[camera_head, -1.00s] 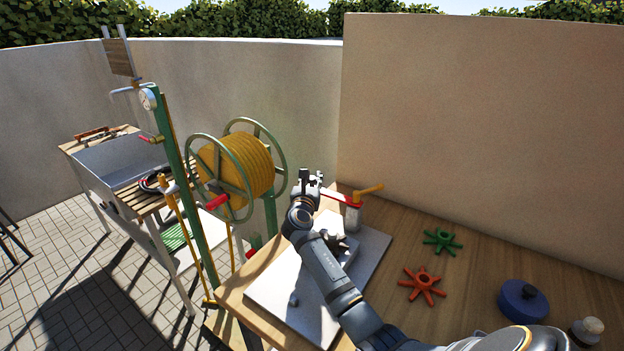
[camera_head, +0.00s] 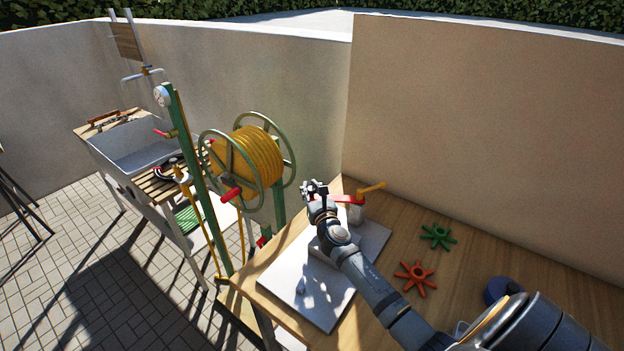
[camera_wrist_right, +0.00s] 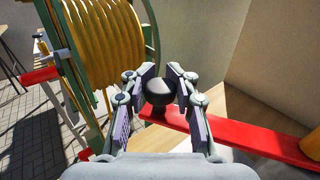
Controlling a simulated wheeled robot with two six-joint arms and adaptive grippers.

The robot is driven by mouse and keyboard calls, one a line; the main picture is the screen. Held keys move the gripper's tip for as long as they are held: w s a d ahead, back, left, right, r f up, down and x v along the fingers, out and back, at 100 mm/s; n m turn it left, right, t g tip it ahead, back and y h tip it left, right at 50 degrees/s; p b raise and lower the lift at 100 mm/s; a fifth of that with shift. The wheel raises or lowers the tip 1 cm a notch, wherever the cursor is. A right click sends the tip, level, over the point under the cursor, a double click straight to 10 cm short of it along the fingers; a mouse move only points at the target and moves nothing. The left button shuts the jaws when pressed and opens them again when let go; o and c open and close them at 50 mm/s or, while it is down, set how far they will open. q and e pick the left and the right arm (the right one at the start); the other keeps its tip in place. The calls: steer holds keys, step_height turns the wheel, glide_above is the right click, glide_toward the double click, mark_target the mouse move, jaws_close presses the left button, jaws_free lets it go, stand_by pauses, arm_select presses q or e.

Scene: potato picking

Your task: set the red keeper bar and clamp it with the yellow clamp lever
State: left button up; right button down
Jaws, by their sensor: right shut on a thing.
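The red keeper bar (camera_head: 346,199) reaches left from a pale post (camera_head: 356,214) near the wooden table's far edge; it also shows in the right wrist view (camera_wrist_right: 240,134). Its free end carries a black knob (camera_wrist_right: 158,82). My right gripper (camera_head: 314,187) is shut on this knob, whose top shows between the fingers in the right wrist view (camera_wrist_right: 158,85). The yellow clamp lever (camera_head: 372,187) sits on top of the post and points right and away. The white block (camera_head: 322,255) under the bar is partly hidden by my right arm. My left gripper is not in view.
A white plate (camera_head: 290,272) lies on the wooden table (camera_head: 450,310). A hose reel (camera_head: 245,165) stands close left of the gripper.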

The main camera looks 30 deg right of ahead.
steer(key=shift+s+a+f, duration=0.1)
steer(key=shift+s, duration=0.15)
steer(key=shift+y, duration=0.3)
steer(key=c, duration=1)
jaws_free()
steer(key=shift+s, duration=0.1)
steer(key=v, duration=1.1)
steer(key=shift+s, duration=0.4)
